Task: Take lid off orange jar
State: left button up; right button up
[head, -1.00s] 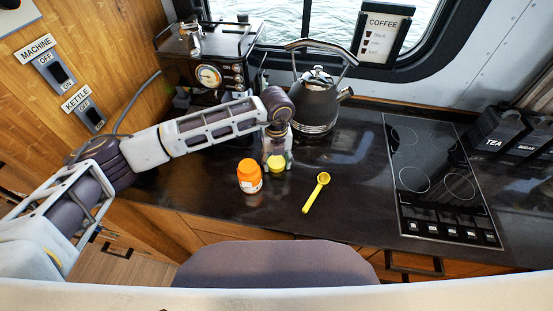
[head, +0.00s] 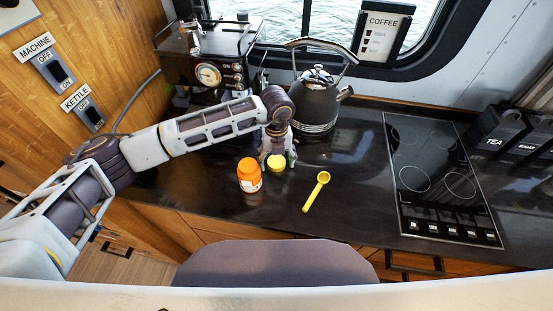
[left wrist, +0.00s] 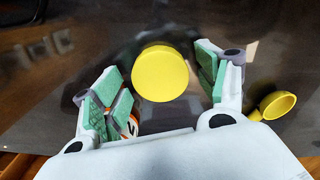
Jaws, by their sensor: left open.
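The orange jar (head: 249,182) with a pale label stands upright on the dark counter. Its top looks orange, and I cannot tell whether it is open. A round yellow lid (head: 276,163) is just to its right, apart from it. My left gripper (head: 278,156) is open, with its fingers spread on either side of the lid. In the left wrist view the yellow lid (left wrist: 160,74) shows between the green-padded fingers, with a gap on both sides. Part of the jar (left wrist: 130,125) shows there behind the left finger. My right gripper is out of view.
A yellow scoop (head: 316,192) lies on the counter to the right. A dark kettle (head: 317,105) and coffee machine (head: 208,68) stand behind. The cooktop (head: 440,175) is at the right, and the counter between scoop and cooktop is clear.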

pick_arm(q)
notch_tip(320, 180, up, 12)
jog(key=b, duration=0.2)
dwell(0.5)
jog(key=shift+r, duration=0.2)
dwell(0.5)
notch_tip(320, 180, up, 9)
jog(key=p, duration=0.9)
send_over(276, 161)
jog(key=shift+r+p, duration=0.4)
jog(key=shift+p, duration=0.05)
